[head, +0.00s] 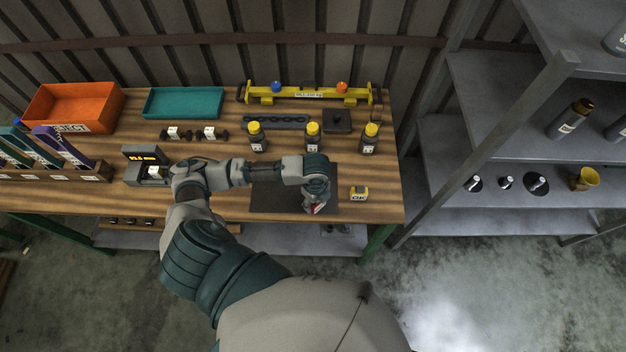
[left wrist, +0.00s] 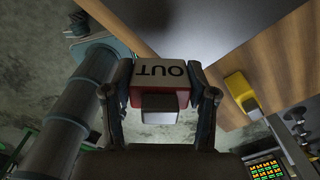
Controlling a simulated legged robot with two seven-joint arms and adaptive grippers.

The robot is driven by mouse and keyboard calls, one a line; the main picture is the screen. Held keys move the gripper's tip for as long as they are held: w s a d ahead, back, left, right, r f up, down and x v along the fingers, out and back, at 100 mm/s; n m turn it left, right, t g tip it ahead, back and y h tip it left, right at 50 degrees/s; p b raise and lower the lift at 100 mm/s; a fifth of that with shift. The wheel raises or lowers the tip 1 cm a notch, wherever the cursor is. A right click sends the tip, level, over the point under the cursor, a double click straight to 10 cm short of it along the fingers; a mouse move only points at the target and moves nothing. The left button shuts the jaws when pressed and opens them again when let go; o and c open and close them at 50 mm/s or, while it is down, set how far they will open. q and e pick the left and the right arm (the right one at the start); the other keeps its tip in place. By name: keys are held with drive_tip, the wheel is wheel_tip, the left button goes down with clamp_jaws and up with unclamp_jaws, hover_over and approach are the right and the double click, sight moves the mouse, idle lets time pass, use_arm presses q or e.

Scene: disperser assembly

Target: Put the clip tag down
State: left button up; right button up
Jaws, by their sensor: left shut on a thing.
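The clip tag (left wrist: 160,75), white on top with the word OUT and red along its edge, is between the two fingers of my left gripper (left wrist: 160,92) in the left wrist view. In the head view, the left gripper (head: 317,196) points down over the dark mat (head: 265,200) near the table's front edge. A bit of the red and white tag (head: 316,208) shows below the fingers. I cannot tell whether the tag touches the mat. A yellow tag marked OK (head: 359,193) lies on the wood right of the mat. My right gripper is not in view.
Several yellow-capped bottles (head: 313,137) stand behind the mat, with a yellow rack (head: 310,96) farther back. A small device with a lit display (head: 146,160) stands left. An orange bin (head: 72,108) and a teal tray (head: 183,103) are at the back left. Grey shelves (head: 500,150) stand right.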

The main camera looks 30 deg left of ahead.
use_arm(q)
drive_tip(key=w+a, duration=0.1)
drive_tip(key=w, duration=0.1)
drive_tip(key=w+a, duration=0.1)
drive_tip(key=w, duration=0.2)
drive_tip(key=w+a, duration=0.1)
drive_tip(key=w, duration=0.2)
drive_tip(key=shift+w+a+f, duration=0.25)
drive_tip(key=shift+a+f, duration=0.05)
drive_tip(key=shift+f, duration=0.1)
drive_tip(key=shift+w+a+f+p, duration=0.1)
drive_tip(key=shift+a+f+p, duration=0.15)
drive_tip(key=shift+p, duration=0.05)
wheel_tip(320, 180, down, 3)
drive_tip(key=shift+a+f, duration=0.1)
drive_tip(key=shift+a, duration=0.05)
drive_tip(key=shift+d, duration=0.35)
drive_tip(key=o, duration=0.9)
drive_tip(key=shift+c, duration=0.2)
drive_tip(key=o, duration=0.3)
drive_tip(key=shift+d, duration=0.1)
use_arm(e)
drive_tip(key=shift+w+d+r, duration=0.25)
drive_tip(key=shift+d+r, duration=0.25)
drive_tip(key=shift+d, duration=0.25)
